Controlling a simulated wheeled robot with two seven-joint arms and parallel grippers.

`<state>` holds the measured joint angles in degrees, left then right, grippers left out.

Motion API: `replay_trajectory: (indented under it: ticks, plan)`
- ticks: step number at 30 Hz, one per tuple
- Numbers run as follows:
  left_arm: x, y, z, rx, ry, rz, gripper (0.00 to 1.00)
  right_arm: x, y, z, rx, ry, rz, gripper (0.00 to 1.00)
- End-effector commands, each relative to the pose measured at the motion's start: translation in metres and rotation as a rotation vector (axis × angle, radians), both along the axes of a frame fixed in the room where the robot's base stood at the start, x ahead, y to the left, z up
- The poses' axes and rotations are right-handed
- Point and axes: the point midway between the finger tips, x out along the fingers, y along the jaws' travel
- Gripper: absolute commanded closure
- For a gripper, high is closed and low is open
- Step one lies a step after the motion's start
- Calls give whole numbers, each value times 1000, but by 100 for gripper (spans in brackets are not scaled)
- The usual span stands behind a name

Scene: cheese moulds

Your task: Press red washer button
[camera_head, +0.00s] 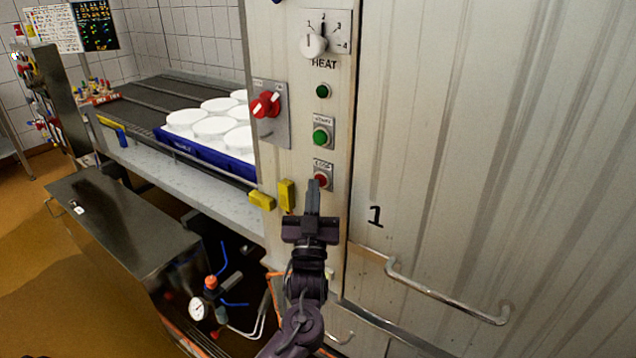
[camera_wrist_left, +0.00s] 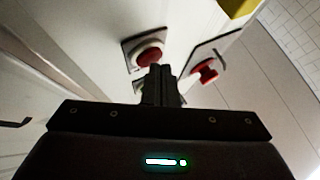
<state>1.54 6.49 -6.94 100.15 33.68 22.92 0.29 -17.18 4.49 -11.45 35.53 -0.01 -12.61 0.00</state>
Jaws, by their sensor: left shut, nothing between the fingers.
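The red button (camera_head: 321,179) sits on a small plate low on the washer's control panel, below a green button (camera_head: 320,136). It also shows in the left wrist view (camera_wrist_left: 150,57), just beyond the fingertips. My left gripper (camera_head: 313,184) is shut and empty, its fingertips right at the lower edge of the red button in the head view. In the left wrist view its fingers (camera_wrist_left: 160,72) point at the button's near side. Whether the tips touch the button, I cannot tell. My right gripper is not in view.
A red rotary switch (camera_head: 266,104) is on the panel to the left, and a heat dial (camera_head: 313,43) above. Yellow blocks (camera_head: 286,195) stick out left of my gripper. A door handle (camera_head: 447,292) is at right. White moulds (camera_head: 214,127) stand in a blue tray (camera_head: 205,156).

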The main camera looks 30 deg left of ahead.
Motion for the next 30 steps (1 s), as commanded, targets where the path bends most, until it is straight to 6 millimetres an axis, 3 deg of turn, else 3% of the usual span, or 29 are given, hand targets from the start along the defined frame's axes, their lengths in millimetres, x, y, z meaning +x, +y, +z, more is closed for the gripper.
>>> replay_trajectory:
  ticks: [14,30]
  plan:
    - [2,0,0,0,1,0,100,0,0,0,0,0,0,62]
    - [-16,1,0,0,0,0,100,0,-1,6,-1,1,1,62]
